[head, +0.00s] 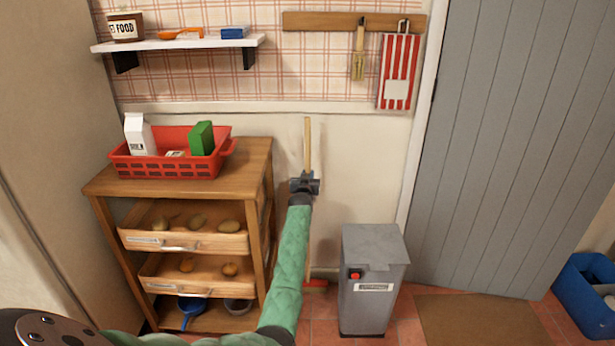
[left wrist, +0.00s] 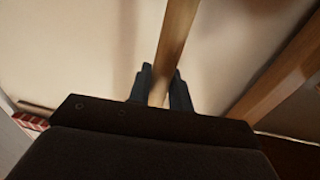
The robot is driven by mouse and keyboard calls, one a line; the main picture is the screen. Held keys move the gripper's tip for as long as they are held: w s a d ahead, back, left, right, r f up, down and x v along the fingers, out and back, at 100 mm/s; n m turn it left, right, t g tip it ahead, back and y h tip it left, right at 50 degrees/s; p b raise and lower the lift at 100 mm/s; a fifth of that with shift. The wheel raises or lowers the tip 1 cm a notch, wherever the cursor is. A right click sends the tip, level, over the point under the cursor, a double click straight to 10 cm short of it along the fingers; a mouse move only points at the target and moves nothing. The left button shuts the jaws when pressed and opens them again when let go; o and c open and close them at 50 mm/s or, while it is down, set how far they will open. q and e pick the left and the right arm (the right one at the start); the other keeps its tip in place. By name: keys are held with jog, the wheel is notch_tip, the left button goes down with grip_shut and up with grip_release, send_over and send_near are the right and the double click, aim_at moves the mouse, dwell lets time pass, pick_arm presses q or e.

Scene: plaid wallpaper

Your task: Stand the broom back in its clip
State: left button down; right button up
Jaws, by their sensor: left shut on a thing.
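The broom is a pale wooden handle (head: 308,140) that stands roughly upright close to the wall, between the wooden drawer unit and the grey bin. A red part (head: 316,286), seemingly its head, shows low near the floor. My left gripper (head: 305,184) is shut on the handle, with the top of the handle sticking up above it. In the left wrist view the handle (left wrist: 177,35) runs between the two dark fingers (left wrist: 160,96). My green arm hides much of the lower handle. I cannot make out the clip. My right gripper is not in view.
The drawer unit (head: 265,160) with a red basket (head: 190,168) is left of the broom; the grey bin (head: 373,300) is right. Above are a shelf (head: 180,45) and a wall rail (head: 330,21) with a hanging brush (head: 358,66) and striped bag (head: 400,60). A grey door is at right.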

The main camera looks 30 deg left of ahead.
pick_arm(q)
jog(key=c, duration=1.2)
grip_release()
jog(key=shift+r, duration=0.1)
